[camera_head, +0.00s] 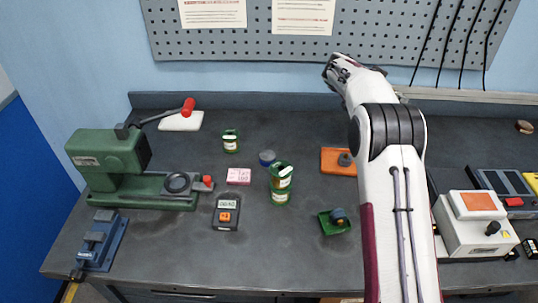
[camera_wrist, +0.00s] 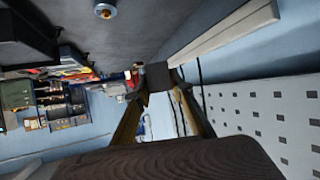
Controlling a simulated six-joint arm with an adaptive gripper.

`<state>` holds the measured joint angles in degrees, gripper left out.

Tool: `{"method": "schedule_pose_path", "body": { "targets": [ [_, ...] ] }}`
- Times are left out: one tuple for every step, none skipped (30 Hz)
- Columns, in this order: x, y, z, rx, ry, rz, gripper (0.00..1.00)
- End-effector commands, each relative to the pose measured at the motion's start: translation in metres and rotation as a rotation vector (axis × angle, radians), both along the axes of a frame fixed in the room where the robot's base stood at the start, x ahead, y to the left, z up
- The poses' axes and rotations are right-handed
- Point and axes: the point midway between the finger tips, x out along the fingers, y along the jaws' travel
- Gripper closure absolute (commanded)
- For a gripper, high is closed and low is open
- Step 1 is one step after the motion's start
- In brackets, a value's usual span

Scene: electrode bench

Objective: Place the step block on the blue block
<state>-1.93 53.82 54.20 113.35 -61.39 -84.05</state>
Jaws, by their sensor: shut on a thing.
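My gripper (camera_head: 335,72) is raised at the far side of the bench, near the pegboard. In the wrist view its two brownish fingers (camera_wrist: 162,92) close on a small dark grey block at their tips, which I take to be the step block (camera_wrist: 158,75). Its steps cannot be made out, and it cannot be picked out in the head view. A blue block-like fixture (camera_head: 113,248) with grey parts on top sits at the front left of the bench, well away from my gripper. I take it to be the blue block.
A green machine (camera_head: 105,155) with a red-knobbed lever stands behind the blue fixture. Green-lidded jars (camera_head: 280,183), a pink pad (camera_head: 239,176), a dark meter (camera_head: 226,212), a green tray (camera_head: 329,226) and an orange plate (camera_head: 334,163) occupy the middle. A white box (camera_head: 470,238) stands right.

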Motion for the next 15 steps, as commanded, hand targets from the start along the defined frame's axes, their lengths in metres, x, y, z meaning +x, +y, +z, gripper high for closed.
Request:
{"method": "schedule_pose_path", "body": {
  "targets": [
    [0.002,0.019,0.006,-0.001,-0.003,0.029,1.00],
    [0.003,0.029,0.008,-0.001,-0.003,0.043,1.00],
    [0.004,0.043,0.010,0.000,-0.002,0.064,1.00],
    [0.004,0.052,0.012,0.000,-0.001,0.079,1.00],
    [0.004,0.063,0.014,0.000,-0.002,0.095,1.00],
    [0.004,0.076,0.016,0.000,-0.001,0.115,1.00],
    [0.004,0.086,0.017,-0.001,-0.001,0.131,1.00],
    [0.003,0.096,0.019,0.000,-0.002,0.146,1.00],
    [0.002,0.109,0.021,0.000,-0.001,0.167,1.00],
    [0.002,0.120,0.022,0.000,-0.002,0.183,1.00],
    [0.001,0.129,0.024,0.000,-0.002,0.199,1.00],
    [0.000,0.143,0.026,-0.001,-0.003,0.221,1.00],
    [-0.002,0.153,0.027,-0.001,-0.002,0.236,1.00],
    [-0.003,0.163,0.028,-0.002,-0.001,0.254,1.00],
    [-0.006,0.176,0.030,-0.002,-0.001,0.274,1.00]
  ]
}}
